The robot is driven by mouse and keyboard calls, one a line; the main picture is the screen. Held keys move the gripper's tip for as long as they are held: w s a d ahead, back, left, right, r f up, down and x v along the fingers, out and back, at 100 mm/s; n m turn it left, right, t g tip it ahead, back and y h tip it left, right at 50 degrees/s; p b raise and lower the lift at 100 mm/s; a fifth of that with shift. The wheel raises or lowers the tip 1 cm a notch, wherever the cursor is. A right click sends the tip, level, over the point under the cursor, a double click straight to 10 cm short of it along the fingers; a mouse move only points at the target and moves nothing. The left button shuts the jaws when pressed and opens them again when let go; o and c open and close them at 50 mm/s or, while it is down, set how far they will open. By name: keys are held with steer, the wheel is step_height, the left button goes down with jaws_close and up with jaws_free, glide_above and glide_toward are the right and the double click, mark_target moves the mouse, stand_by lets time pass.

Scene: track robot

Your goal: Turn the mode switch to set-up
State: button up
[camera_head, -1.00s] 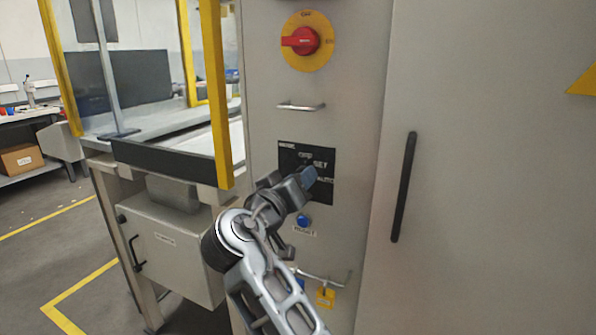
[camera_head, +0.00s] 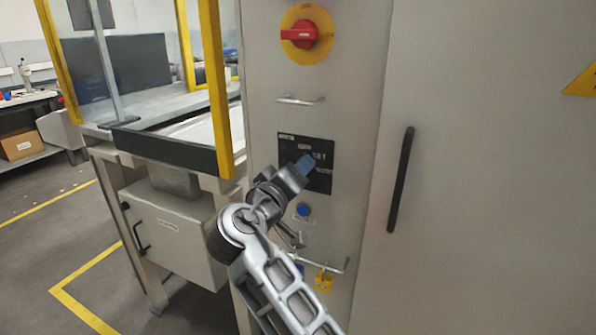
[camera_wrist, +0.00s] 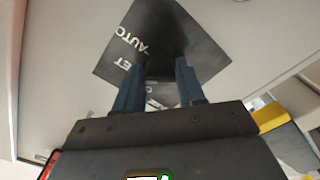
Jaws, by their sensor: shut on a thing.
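The mode switch's black plate (camera_head: 322,158) is on the grey cabinet front, below a small metal handle. White lettering on it reads SET and AUTO, partly covered. My gripper (camera_head: 304,165) reaches the plate from the lower left, its blue fingers over the plate's middle. In the wrist view, the blue fingers (camera_wrist: 161,68) are on either side of a dark knob (camera_wrist: 162,56) in front of the plate (camera_wrist: 208,48), and are shut on it. The knob's pointer and exact setting cannot be made out; it is hidden by the fingers in the head view.
A red rotary switch (camera_head: 299,34) on a yellow disc is above. A blue button (camera_head: 303,210) and a handle with a yellow tag (camera_head: 323,281) are below. A long black door handle (camera_head: 400,180) is to the right. A yellow-framed guard (camera_head: 219,90) stands to the left.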

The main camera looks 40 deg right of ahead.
steer(key=o, duration=1)
steer(key=shift+c, duration=0.2)
steer(key=shift+a, duration=0.1)
steer(key=b+v, duration=0.1)
steer(key=v, duration=0.6)
steer(key=shift+a, duration=0.3)
steer(key=shift+s+f, duration=0.15)
